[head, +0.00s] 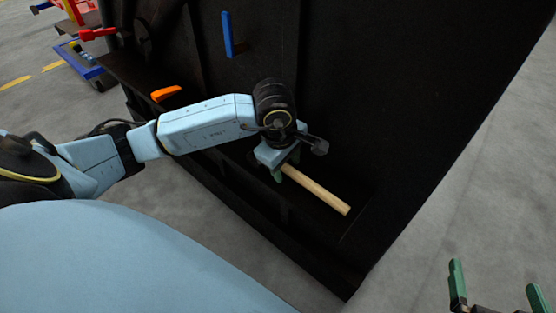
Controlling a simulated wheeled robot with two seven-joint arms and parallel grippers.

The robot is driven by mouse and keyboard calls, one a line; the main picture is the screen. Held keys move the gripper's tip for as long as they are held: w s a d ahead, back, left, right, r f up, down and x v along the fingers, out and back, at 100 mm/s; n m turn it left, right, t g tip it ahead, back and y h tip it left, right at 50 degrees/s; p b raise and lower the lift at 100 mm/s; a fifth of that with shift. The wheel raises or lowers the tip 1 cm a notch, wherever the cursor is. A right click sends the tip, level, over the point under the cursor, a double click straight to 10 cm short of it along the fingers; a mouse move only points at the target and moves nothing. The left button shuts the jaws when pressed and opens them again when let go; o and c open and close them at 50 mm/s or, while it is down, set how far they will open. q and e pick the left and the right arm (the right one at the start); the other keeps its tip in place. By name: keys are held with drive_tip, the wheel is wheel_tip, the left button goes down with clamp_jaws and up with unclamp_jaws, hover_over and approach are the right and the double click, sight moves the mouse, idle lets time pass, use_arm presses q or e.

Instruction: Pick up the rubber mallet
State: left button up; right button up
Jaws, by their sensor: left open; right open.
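The rubber mallet's pale wooden handle (318,192) lies slanted on a dark ledge, its free end pointing down and right. The mallet's head is not visible; the upper-left end of the handle is hidden behind my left gripper. My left gripper (285,168) is at that upper-left end, with a green fingertip showing beside the handle. It is open, and I cannot tell whether its fingers touch the handle. My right gripper (499,290) is open and empty at the bottom right corner, over the floor and well away from the mallet.
A tall black structure (400,90) with a recessed ledge fills the middle. A blue handle (228,35) is upright on its face. An orange object (166,93) lies on the ledge further left. A blue cart (76,56) and red items stand at the top left. Grey floor is clear at right.

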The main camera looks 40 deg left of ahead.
use_arm(q)
drive_tip(key=shift+f, duration=0.1)
use_arm(e)
drive_tip(key=shift+r, duration=0.3)
use_arm(q)
clamp_jaws()
use_arm(e)
drive_tip(key=shift+f, duration=0.1)
use_arm(q)
drive_tip(key=shift+r, duration=0.35)
wheel_tip(320, 180, up, 5)
drive_tip(key=shift+f+p, duration=0.15)
drive_tip(key=shift+p, duration=0.95)
drive_tip(key=shift+r+p, duration=0.75)
drive_tip(key=shift+r, duration=1.6)
use_arm(e)
drive_tip(key=s+d+f+g+h, duration=0.3)
drive_tip(key=s+d+f+g, duration=0.2)
drive_tip(key=s+f+g, duration=0.4)
drive_tip(key=shift+s+d+f+m+g, duration=0.2)
drive_tip(key=shift+s+f+m+g, duration=0.15)
drive_tip(key=shift+s+f, duration=0.45)
